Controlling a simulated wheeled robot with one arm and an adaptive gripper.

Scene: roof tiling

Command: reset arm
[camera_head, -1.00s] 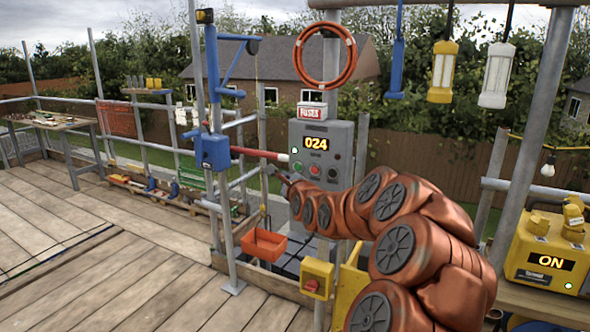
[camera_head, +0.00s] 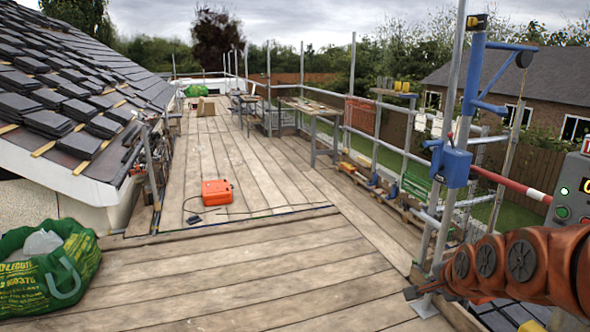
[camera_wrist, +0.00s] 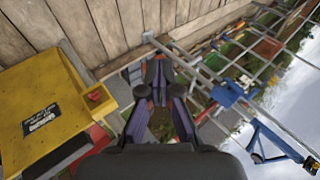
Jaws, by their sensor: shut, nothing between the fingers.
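My copper-coloured arm reaches in from the right edge in the head view, low over the deck's right side. My gripper (camera_head: 412,293) is at its left end, in front of the foot of a scaffold pole. It also shows in the wrist view (camera_wrist: 152,75), with its dark fingers pointing toward the planks. The gripper is shut and holds nothing. Part of the arm is cut off by the frame edge.
A scaffold pole (camera_head: 447,140) with a blue hoist (camera_head: 450,165) stands close to my arm, beside a grey control box (camera_head: 573,190). A yellow box (camera_wrist: 40,115) is at left in the wrist view.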

